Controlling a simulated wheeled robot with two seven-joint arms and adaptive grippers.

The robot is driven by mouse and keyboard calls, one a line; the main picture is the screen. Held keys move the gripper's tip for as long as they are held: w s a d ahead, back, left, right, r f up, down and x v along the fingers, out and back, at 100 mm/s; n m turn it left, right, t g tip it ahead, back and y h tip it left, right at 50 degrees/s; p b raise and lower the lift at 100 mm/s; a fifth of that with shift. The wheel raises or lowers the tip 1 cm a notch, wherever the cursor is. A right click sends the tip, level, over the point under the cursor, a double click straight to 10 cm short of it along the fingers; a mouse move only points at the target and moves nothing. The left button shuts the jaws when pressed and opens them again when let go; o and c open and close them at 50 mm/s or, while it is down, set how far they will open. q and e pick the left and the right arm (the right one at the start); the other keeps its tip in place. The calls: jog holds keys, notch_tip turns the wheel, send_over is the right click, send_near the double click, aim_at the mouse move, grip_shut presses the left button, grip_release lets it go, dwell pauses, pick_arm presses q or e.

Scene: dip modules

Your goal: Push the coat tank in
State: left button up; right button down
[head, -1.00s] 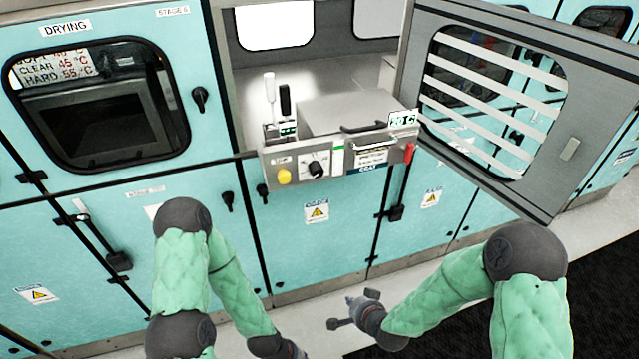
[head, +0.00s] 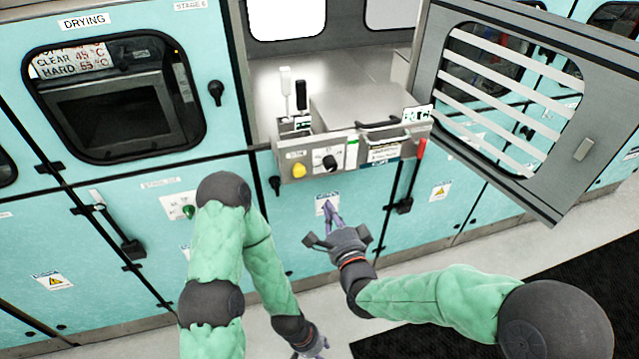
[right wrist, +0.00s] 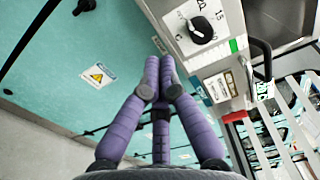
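The coat tank (head: 352,104) is a grey metal box in the open bay. Its front panel (head: 318,160) carries a yellow button, a black dial, a green strip and labels, and sticks out past the teal cabinet fronts. A black handle (head: 378,123) sits at its top front. My right gripper (head: 331,212) is below the panel, apart from it. Its purple fingers (right wrist: 160,75) are together and empty in the right wrist view, where the panel (right wrist: 205,45) is up and to the right. My left gripper (head: 316,345) is low at the bottom edge, its fingers unclear.
A grey barred door (head: 585,105) stands open to the right of the bay. A red-handled lever (head: 420,150) is right of the panel. The drying cabinet (head: 115,100) is at left. Clear floor (head: 480,245) runs along the cabinets.

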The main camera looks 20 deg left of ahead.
aim_at(315, 176)
pick_arm(q)
jog(key=shift+f+b, duration=0.45)
jog(key=shift+f, duration=0.05)
pick_arm(e)
jog(key=x, duration=1)
jog(key=shift+w+a, duration=0.1)
jog(key=shift+a, duration=0.05)
pick_arm(q)
jog(key=shift+f, duration=0.1)
pick_arm(e)
jog(key=shift+w, duration=0.1)
